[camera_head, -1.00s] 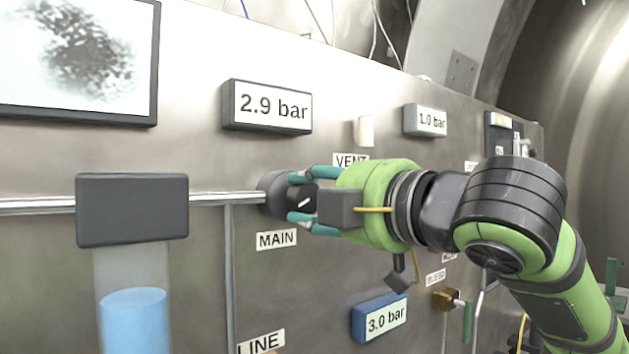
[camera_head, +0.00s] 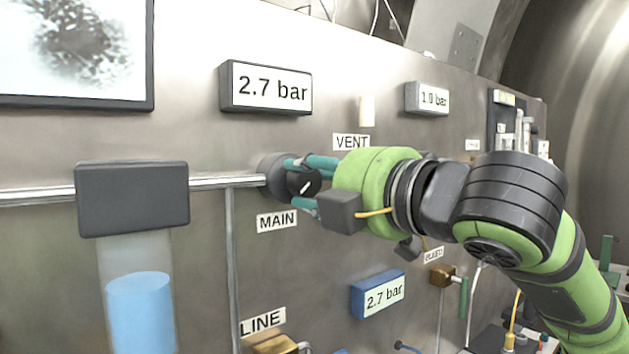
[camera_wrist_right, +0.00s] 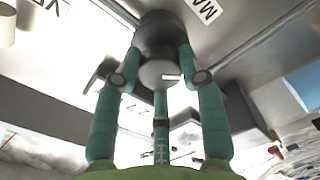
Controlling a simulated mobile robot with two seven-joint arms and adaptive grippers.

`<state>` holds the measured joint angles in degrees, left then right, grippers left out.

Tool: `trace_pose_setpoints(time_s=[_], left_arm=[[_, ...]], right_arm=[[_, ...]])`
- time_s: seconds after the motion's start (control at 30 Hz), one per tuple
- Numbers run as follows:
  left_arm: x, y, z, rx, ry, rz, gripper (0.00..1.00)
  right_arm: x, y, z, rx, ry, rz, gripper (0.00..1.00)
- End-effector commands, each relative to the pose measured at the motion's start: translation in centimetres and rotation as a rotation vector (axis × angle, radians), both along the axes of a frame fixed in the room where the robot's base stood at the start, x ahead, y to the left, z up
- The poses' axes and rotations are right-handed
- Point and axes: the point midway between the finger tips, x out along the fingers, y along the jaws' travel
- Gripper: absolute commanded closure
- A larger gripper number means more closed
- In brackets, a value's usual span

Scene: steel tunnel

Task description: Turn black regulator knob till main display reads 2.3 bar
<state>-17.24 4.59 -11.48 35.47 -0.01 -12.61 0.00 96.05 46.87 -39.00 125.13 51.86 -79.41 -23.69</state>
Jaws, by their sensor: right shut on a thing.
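The black regulator knob (camera_head: 287,176) sticks out of the steel panel above the MAIN label (camera_head: 277,221). A white mark shows on its face. The main display (camera_head: 266,88) above it reads 2.7 bar. My right gripper (camera_head: 304,184) has its teal fingers shut around the knob. In the right wrist view the knob (camera_wrist_right: 160,50) sits between the fingertips, with its white mark visible. My left gripper is in neither view.
A blue display (camera_head: 378,294) below reads 2.7 bar, and a grey one (camera_head: 427,98) at the right reads 1.0 bar. A pipe (camera_head: 228,181) runs left to a dark box (camera_head: 132,198) above a blue liquid column (camera_head: 140,312). A pale peg (camera_head: 367,111) sits above the VENT label.

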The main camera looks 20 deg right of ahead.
Motion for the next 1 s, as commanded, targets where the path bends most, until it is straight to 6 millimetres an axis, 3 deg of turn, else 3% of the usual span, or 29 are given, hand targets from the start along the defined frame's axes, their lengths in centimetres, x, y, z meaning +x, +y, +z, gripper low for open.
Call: trace_pose_setpoints(time_s=[0.03, 0.07, 0.5, 1.0], left_arm=[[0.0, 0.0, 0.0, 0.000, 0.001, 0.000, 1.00], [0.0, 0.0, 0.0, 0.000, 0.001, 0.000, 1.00], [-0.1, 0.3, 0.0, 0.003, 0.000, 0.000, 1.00], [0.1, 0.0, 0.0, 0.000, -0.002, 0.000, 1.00]], right_arm=[[-0.1, 0.0, 0.2, 0.002, -0.006, 0.002, 0.48], [-0.1, 0.0, 0.2, 0.002, -0.006, 0.002, 0.36], [-0.7, -0.2, 0.1, 0.002, -0.002, 0.001, 0.36], [-9.6, -3.4, 0.1, 0.001, -0.007, -0.001, 0.36]])
